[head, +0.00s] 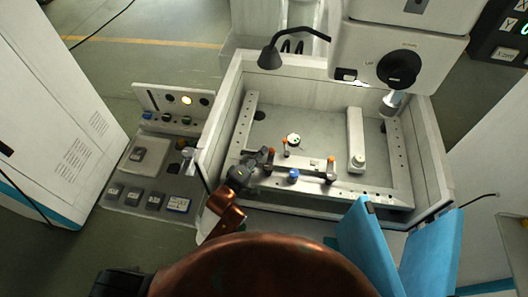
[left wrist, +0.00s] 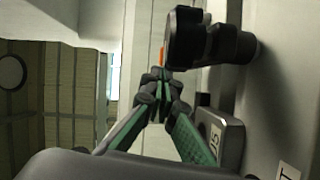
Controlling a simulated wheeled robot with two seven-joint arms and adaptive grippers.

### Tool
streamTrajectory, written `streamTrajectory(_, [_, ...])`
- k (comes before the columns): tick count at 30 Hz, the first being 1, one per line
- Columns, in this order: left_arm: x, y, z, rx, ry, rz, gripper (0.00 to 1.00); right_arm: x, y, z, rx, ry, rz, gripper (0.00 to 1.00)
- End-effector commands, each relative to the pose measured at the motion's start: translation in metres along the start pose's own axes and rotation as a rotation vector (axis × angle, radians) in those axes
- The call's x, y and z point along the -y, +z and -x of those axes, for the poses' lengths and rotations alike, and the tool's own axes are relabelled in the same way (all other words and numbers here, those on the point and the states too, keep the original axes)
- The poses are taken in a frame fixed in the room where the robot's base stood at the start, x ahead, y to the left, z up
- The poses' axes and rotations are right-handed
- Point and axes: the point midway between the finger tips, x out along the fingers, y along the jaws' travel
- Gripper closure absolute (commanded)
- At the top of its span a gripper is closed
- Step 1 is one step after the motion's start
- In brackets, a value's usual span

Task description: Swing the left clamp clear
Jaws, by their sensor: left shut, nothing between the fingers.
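The left clamp (head: 268,158) is a dark piece with an orange tip, at the left end of the front rail inside the machine's tank. My left gripper (head: 243,175) is right beside it on its left; the head view does not clearly show whether they touch. In the left wrist view my fingers (left wrist: 160,84) are shut with nothing between them. A dark rounded part (left wrist: 205,38), seemingly of the clamp, stands just beyond the fingertips, with a bit of orange beside it. A second orange-tipped clamp (head: 331,168) stands to the right. My right gripper is not in view.
The tank's pale walls (head: 432,165) enclose the work area. The machine head (head: 400,50) overhangs the back right. A control panel (head: 155,160) is outside at left.

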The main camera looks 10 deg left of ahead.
Motion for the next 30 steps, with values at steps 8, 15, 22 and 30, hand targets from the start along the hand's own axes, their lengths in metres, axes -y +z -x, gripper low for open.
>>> streamTrajectory(8, [-0.004, -0.028, 0.009, 0.003, -0.001, -0.004, 1.0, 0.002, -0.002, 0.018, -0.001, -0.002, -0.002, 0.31])
streamTrajectory(15, [0.003, -0.035, 0.057, 0.003, -0.003, 0.001, 1.0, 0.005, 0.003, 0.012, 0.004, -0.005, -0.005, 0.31])
streamTrajectory(22, [0.001, -0.034, 0.096, 0.003, -0.001, 0.0, 1.0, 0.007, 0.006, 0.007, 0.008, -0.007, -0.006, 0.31])
streamTrajectory(30, [-0.001, -0.034, 0.111, 0.004, 0.002, -0.001, 1.0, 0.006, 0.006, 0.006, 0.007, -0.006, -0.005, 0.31])
